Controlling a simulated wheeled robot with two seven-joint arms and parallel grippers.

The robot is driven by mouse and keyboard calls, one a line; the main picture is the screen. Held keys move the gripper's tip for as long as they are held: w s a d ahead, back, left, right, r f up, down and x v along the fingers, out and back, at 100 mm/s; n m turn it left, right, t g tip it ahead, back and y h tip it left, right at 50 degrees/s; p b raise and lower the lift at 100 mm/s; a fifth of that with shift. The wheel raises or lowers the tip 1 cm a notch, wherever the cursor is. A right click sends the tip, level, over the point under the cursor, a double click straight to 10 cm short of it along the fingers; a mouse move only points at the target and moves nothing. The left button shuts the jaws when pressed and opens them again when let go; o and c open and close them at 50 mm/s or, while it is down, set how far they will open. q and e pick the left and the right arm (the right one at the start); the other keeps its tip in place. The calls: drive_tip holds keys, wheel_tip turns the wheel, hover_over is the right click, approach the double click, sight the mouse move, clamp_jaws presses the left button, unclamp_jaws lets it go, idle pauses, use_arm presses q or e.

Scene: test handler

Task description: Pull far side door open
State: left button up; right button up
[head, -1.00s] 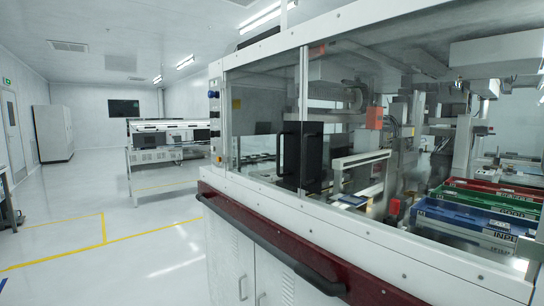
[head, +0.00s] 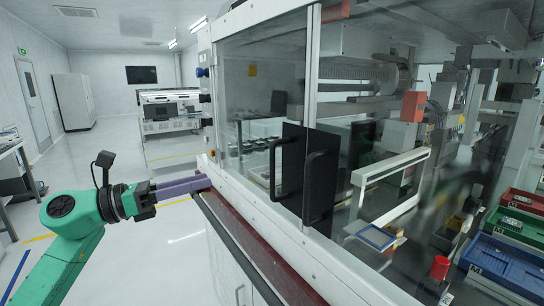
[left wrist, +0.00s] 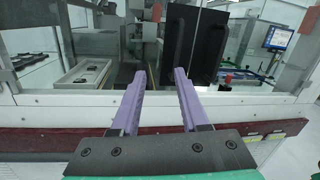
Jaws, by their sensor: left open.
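The far side door (head: 245,110) is a clear panel in a pale frame on the machine's left part. It looks closed. Two black plates with bar handles stand side by side by the frame post; the far door's handle (head: 279,165) is on the left one. Dark handles also show in the left wrist view (left wrist: 178,40), beyond the fingers. My left gripper (head: 208,184), with purple fingers, is open and empty. It is left of the handles, near the machine's front edge, and apart from them. In the left wrist view its fingers (left wrist: 159,74) are spread. My right gripper is not in view.
A dark red ledge with a black rail (head: 240,245) runs along the machine's front, below the doors. Green, blue and red bins (head: 510,262) sit inside at the right. A monitor (left wrist: 281,38) shows in the left wrist view. Floor at the left is largely clear.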

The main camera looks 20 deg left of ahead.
use_arm(q)
drive_tip(key=s+d+r+m+g, duration=0.2)
drive_tip(key=d+m, duration=0.1)
drive_tip(key=d, duration=0.1)
drive_tip(key=p, duration=1)
hover_over(272, 195)
drive_tip(key=shift+w+a, duration=0.1)
drive_tip(key=shift+a, duration=0.05)
drive_tip(key=shift+w+d+f, duration=0.2)
drive_tip(key=shift+w+f, duration=0.05)
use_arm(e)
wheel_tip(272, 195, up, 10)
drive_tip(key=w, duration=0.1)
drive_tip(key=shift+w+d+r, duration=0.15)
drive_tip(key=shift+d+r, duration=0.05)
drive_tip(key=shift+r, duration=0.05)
use_arm(q)
drive_tip(key=shift+a, duration=0.1)
drive_tip(key=shift+c, duration=0.3)
drive_tip(key=shift+s, duration=0.1)
clamp_jaws()
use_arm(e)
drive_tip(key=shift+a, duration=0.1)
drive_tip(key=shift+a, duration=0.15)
